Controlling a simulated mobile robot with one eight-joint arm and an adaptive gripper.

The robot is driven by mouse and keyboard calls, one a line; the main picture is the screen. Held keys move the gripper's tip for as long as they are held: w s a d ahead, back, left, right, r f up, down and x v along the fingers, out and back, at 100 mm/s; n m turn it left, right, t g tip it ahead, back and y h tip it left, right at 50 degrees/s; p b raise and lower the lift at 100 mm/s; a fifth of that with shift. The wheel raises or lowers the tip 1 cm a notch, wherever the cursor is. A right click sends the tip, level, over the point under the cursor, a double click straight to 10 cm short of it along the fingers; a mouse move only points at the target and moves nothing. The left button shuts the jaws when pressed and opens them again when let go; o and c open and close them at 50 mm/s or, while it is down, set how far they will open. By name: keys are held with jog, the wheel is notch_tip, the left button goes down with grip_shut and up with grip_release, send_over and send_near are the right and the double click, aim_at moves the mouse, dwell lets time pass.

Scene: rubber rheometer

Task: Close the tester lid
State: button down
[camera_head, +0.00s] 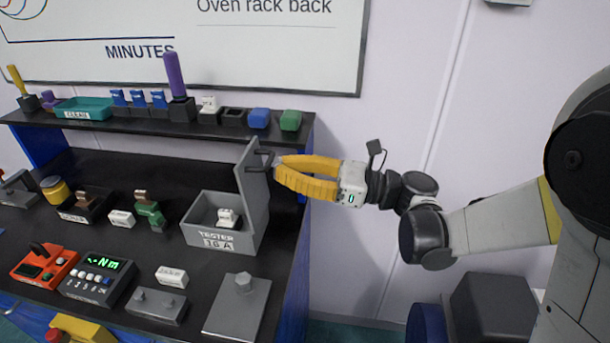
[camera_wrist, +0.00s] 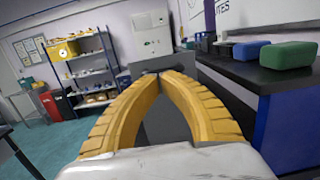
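The tester (camera_head: 222,238) is a grey open-topped box on the bench, labelled "TESTER 16 A". A small white labelled block (camera_head: 227,217) sits inside it. Its grey lid (camera_head: 256,190) stands up nearly vertical at the box's right side, so the tester is open. A dark handle (camera_head: 262,160) is on the lid near its top. My gripper (camera_head: 278,164) comes from the right with its yellow fingertips drawn together at this handle. In the wrist view, my gripper (camera_wrist: 158,74) has its tips closed around the dark handle, with the grey lid behind.
A grey plate with a knob (camera_head: 238,305) lies in front of the tester. A white labelled block (camera_head: 171,276) and a green clamp-like piece (camera_head: 149,213) stand to the left. A shelf (camera_head: 215,130) with blue and green blocks runs behind. Space right of the bench is free around my arm.

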aim_at(271, 162)
jog(key=shift+w+a, duration=0.1)
jog(key=shift+a, duration=0.2)
jog(key=shift+a+r, duration=0.1)
jog(key=shift+w+a+r+g+h+p, duration=0.15)
jog(key=shift+a+r+h+p, duration=0.1)
jog(key=shift+a+h+p, duration=0.4)
jog(key=shift+s+a+r+g+h+p, duration=0.15)
jog(key=shift+a+r+h+p, duration=0.2)
jog(key=shift+p, duration=0.6)
jog(key=w+a+f+g+h+p, duration=0.1)
jog(key=a+f+h+p, duration=0.3)
jog(key=a+h, duration=0.2)
jog(key=w+a+f+g+h+p, duration=0.1)
jog(key=a+f+h+p, duration=0.3)
jog(key=a+h, duration=0.3)
jog(key=shift+w+a+f+h, duration=0.35)
jog(key=shift+a+f, duration=0.1)
jog(key=shift+a, duration=1.5)
jog(key=shift+a+f, duration=0.1)
